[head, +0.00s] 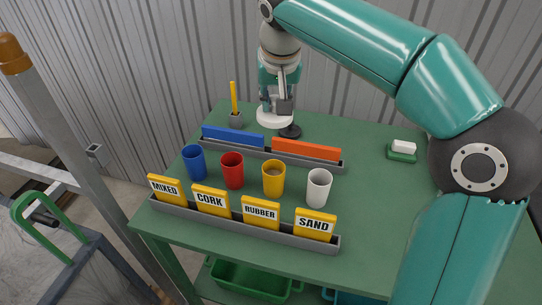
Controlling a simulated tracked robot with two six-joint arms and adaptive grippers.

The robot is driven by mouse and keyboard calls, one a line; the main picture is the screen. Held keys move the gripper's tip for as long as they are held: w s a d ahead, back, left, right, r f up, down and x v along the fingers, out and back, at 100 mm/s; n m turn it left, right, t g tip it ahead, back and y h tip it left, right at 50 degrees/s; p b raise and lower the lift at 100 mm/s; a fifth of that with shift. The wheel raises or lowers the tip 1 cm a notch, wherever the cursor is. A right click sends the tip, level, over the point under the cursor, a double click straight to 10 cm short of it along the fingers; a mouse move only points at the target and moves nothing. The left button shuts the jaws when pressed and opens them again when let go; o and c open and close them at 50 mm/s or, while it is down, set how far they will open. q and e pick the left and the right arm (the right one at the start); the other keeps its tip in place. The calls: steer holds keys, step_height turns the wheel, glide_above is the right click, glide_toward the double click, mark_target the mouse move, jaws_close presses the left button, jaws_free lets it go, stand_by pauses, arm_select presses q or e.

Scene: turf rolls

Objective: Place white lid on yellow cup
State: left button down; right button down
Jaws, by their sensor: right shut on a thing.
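My right gripper (284,105) points down at the back of the green table and is shut on what appears to be the white lid (268,119). The fingers hide part of the lid, and I cannot tell whether it touches the table. The yellow cup (273,180) stands upright in the cup row, with a brownish inside showing at its open top. It is nearer the front than the gripper. My left gripper is not in view.
Blue (194,163), red (232,172) and white (318,189) cups flank the yellow one. A label rack (250,231) lies in front; a rack with blue and orange blocks (306,150) lies behind. A black disc (290,132) sits below the gripper. The table's right side (370,210) has free room.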

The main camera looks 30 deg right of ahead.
steer(key=b, duration=0.2)
glide_toward(272, 163)
steer(key=x, duration=0.5)
steer(key=shift+w+d, duration=0.1)
steer(key=shift+d, duration=0.05)
steer(key=shift+f+b, duration=0.5)
steer(key=shift+f, duration=0.05)
steer(key=c, duration=1)
jaws_free()
steer(key=shift+o, duration=0.2)
steer(key=shift+r+p, duration=0.4)
steer(key=shift+p, duration=0.05)
steer(key=p+v, duration=0.1)
steer(key=v, duration=1.1)
steer(key=shift+r, duration=0.25)
